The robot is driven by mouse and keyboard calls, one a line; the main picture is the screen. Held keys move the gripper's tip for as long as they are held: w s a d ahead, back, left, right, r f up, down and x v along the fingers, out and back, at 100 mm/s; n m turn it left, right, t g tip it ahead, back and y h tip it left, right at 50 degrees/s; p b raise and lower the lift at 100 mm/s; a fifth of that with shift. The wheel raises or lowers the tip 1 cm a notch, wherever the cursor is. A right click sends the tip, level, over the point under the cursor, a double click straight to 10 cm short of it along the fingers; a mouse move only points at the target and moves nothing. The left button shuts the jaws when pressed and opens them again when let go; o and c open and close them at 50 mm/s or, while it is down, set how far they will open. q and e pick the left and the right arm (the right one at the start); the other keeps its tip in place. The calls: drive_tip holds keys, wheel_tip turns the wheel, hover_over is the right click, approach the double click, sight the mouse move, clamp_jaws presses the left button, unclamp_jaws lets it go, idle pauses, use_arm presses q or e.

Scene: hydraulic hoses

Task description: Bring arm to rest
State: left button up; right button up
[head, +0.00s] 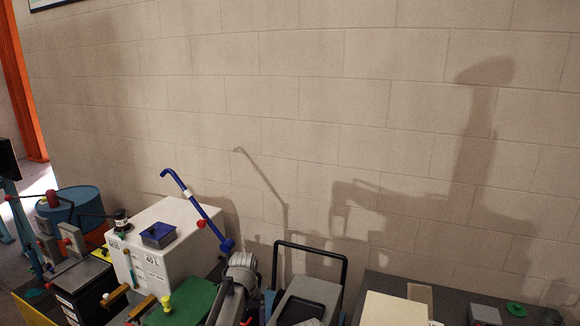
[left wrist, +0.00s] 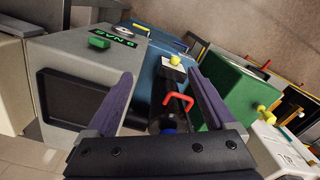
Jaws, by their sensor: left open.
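My left gripper (left wrist: 160,75) shows in the left wrist view with its two purple-grey fingers spread apart and nothing held between them. Beyond and between the fingers is a dark cylindrical part with a red bent handle (left wrist: 178,99). I cannot tell how far it is from the fingers. In the head view I cannot clearly make out either gripper. A large arm-like shadow falls on the wall. My right gripper is not seen in either view.
In the head view a white 40 L tank (head: 155,250) with a blue lever (head: 203,213) stands left of centre. A black handle frame (head: 312,247) rises to its right. The left wrist view shows a grey box (left wrist: 75,85) and a green box (left wrist: 230,95).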

use_arm(q)
drive_tip(key=s+d+f+m+b, duration=0.2)
drive_tip(key=s+f+b, duration=0.5)
drive_tip(key=s, duration=0.4)
drive_tip(key=s+d+f+m+y+b, duration=0.1)
drive_tip(key=s+d+f+m+b, duration=0.1)
drive_tip(key=s+d+f+b, duration=0.2)
drive_tip(key=s+f+b, duration=0.3)
drive_tip(key=s+f, duration=0.1)
drive_tip(key=s, duration=0.3)
drive_tip(key=shift+s+d+m+b, duration=0.25)
drive_tip(key=shift+m+b, duration=0.15)
drive_tip(key=shift+f, duration=0.1)
